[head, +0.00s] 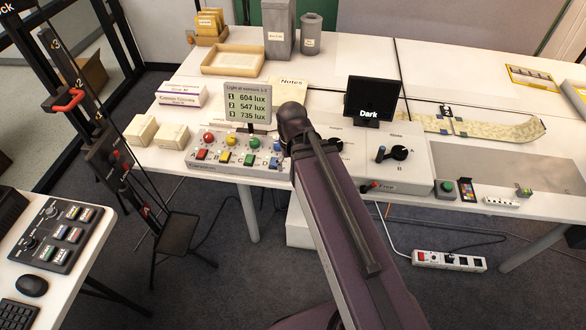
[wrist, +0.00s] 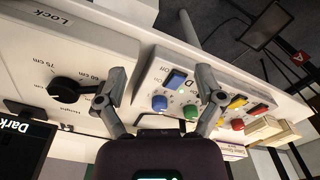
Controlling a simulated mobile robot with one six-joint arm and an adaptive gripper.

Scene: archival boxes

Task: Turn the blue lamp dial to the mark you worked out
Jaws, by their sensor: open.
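The blue lamp dial (head: 277,147) is the rightmost of the round knobs on a white panel (head: 232,171), partly crowded by my arm in the head view. In the wrist view the blue dial (wrist: 160,103) lies between my spread fingers, beside a blue rocker switch (wrist: 176,80) marked D. My gripper (wrist: 160,72) is open, with nothing between the fingers; I cannot tell how far above the panel it is. In the head view my arm hides it. A display (head: 247,103) reads 604, 547 and 735 lux. The dial's pointer and marks are too small to read.
Green (head: 250,159), yellow (head: 228,156) and red (head: 208,138) knobs stand left of the blue one. A black height knob (wrist: 65,90) is on the neighbouring box. A black "Dark" screen (head: 370,100) stands behind, right of my arm. Cream boxes (head: 173,136) sit left.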

